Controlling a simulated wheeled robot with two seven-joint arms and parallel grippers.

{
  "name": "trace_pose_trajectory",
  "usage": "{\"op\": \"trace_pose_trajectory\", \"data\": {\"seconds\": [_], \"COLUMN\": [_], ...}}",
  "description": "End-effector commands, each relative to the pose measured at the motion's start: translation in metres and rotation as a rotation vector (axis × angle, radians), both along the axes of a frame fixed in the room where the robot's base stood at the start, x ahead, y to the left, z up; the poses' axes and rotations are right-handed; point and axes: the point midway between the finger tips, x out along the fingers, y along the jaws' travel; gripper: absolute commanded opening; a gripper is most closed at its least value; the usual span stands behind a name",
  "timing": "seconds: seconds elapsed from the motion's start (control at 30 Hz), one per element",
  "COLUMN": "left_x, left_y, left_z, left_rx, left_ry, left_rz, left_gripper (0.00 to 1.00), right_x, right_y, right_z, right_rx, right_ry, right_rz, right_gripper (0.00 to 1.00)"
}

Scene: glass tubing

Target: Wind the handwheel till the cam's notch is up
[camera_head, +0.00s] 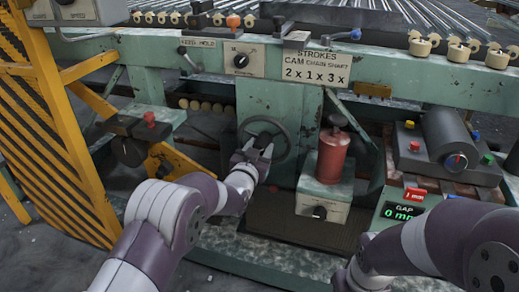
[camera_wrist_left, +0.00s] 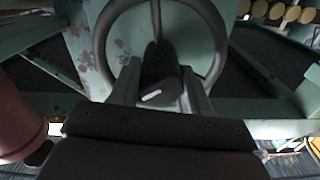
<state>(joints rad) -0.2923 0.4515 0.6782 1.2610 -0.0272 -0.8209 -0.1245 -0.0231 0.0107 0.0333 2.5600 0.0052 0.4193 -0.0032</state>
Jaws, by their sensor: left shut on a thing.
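The handwheel (camera_head: 287,140) is a dark spoked ring on the green post, below the sign. My left gripper (camera_head: 257,153) is at its lower front in the head view. In the left wrist view the wheel's rim (camera_wrist_left: 217,35) arches over the gripper, and the dark crank grip (camera_wrist_left: 160,72) with a white mark sits between the two fingers (camera_wrist_left: 158,88). The left gripper is shut on that grip. I cannot make out the cam or its notch for certain. The right arm shows at lower right, but its gripper is out of view.
A red cylinder (camera_head: 330,157) on a pale box stands close right of the wheel. A sign (camera_head: 316,68) reads "STROKES CAM CHAIN SHAFT 2x1x3x". A grey motor unit (camera_head: 446,145) and a gap display (camera_head: 403,212) lie right. A yellow striped guard (camera_head: 50,130) stands left.

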Motion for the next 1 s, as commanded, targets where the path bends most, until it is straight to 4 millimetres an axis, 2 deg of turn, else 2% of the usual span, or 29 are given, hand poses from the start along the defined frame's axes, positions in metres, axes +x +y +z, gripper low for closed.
{"op": "trace_pose_trajectory", "data": {"seconds": [0.37, 1.0], "left_x": [0.0, 0.0], "left_y": [0.0, 0.001], "left_z": [0.0, -0.001], "left_rx": [-0.141, -0.669], "left_ry": [0.05, 0.221], "left_rz": [0.0, 0.0], "left_gripper": [0.0, 0.0], "right_x": [0.0, 0.0], "right_y": [0.0, 0.0], "right_z": [0.007, 0.025], "right_rx": [0.0, 0.0], "right_ry": [0.0, 0.0], "right_rz": [0.0, 0.0], "right_gripper": [0.43, 0.43]}}
